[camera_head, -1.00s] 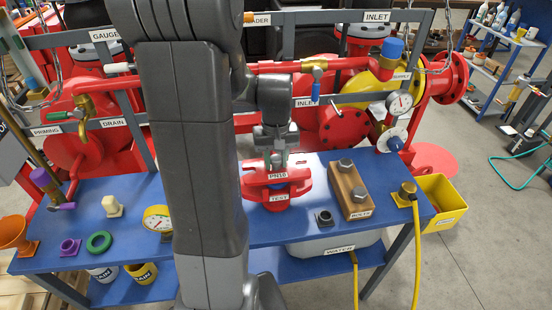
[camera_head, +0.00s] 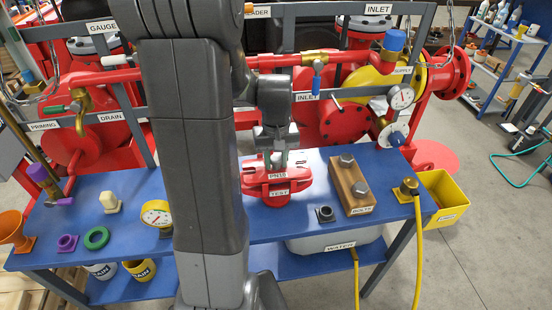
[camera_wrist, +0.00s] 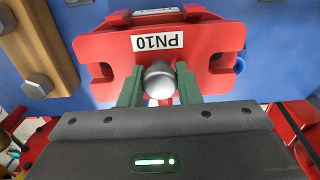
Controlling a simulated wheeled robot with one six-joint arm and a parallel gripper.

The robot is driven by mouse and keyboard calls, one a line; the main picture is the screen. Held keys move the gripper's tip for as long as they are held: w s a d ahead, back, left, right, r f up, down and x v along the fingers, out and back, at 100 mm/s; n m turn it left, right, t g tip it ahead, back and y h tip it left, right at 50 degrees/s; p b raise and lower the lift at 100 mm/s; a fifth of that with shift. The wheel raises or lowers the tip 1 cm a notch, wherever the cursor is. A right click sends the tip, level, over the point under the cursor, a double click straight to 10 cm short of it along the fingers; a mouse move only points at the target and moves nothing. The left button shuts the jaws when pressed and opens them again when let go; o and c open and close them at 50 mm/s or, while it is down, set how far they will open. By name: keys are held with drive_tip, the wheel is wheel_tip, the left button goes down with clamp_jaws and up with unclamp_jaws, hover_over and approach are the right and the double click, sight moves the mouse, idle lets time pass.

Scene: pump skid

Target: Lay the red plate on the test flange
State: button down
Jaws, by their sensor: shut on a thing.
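The red plate (camera_head: 262,178), labelled PN10 in the wrist view (camera_wrist: 208,48), has slotted ends and a silver knob (camera_wrist: 158,78). My gripper (camera_head: 279,163) is above it, its green fingers shut on the knob from both sides. The red test flange (camera_head: 277,201), with a TEST label, stands on the blue bench right under the plate. The plate looks level and shows no clear gap to the flange; whether its weight rests there I cannot tell. In the wrist view the plate hides most of the flange; a bit of blue shows at its right edge.
A wooden block with bolts (camera_head: 350,186) stands right of the flange, with a dark nut (camera_head: 325,214) in front. A brass fitting with a yellow hose (camera_head: 407,188) is at the bench's right end. Red pipework and the grey frame (camera_head: 345,97) rise behind.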

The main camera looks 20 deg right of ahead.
drive_tip(key=shift+f, duration=0.15)
drive_tip(key=c, duration=1)
unclamp_jaws()
drive_tip(key=shift+o, duration=0.2)
wheel_tip(320, 180, up, 14)
drive_tip(key=shift+b, duration=0.35)
drive_tip(key=shift+f, duration=0.1)
wheel_tip(320, 180, down, 14)
drive_tip(key=shift+r+p, duration=0.15)
drive_tip(key=shift+p, duration=0.2)
drive_tip(key=shift+r, duration=0.2)
